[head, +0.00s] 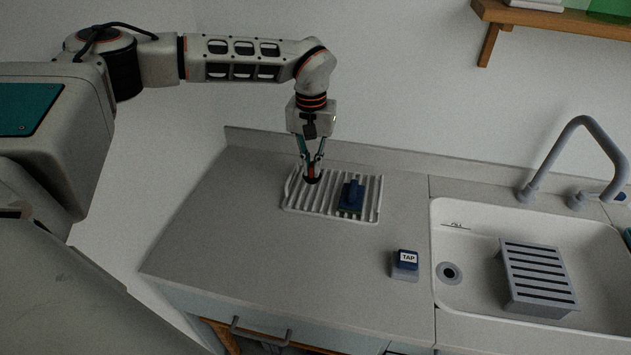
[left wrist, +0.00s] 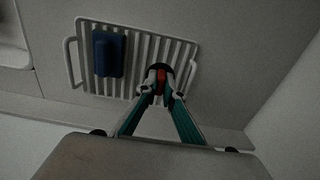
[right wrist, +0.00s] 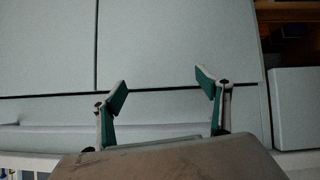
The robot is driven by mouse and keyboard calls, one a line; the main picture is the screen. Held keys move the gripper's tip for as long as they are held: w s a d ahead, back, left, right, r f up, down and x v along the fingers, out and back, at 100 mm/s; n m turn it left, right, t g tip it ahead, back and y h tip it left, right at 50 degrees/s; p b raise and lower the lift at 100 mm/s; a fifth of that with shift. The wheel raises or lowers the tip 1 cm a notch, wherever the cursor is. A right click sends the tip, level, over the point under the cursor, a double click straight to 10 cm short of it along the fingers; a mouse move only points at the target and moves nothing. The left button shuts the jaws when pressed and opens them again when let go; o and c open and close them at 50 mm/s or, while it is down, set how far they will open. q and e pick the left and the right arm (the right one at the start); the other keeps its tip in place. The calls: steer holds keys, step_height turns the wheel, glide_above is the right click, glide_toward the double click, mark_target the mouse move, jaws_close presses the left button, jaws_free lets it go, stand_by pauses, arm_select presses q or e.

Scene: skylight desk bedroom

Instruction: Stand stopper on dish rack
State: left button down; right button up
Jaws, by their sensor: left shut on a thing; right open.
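The dish rack (head: 332,210) is a white ribbed tray on the counter, left of the sink; it also shows in the left wrist view (left wrist: 188,50). My left gripper (head: 312,170) points down over the rack's left part. It is shut on the stopper (head: 312,180), a small dark disc with a red grip, which shows between the fingertips in the left wrist view (left wrist: 158,72). The stopper is at or just above the ribs; I cannot tell if it touches. My right gripper (right wrist: 162,88) is open and empty in front of pale cabinet fronts.
A blue block-like item (head: 351,196) sits on the rack's right part. A small block marked TAP (head: 404,262) stands on the counter near the sink (head: 470,210). The sink holds a grey slotted box (head: 538,275). A grey faucet (head: 560,150) stands behind. The counter's left front is clear.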

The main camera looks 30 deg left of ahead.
mark_target(312, 181)
arm_select(q)
steer(key=shift+f, duration=2.5)
steer(key=shift+f, duration=0.1)
steer(key=c, duration=2.2)
jaws_free()
step_height(312, 181, up, 12)
steer(key=shift+r, duration=0.1)
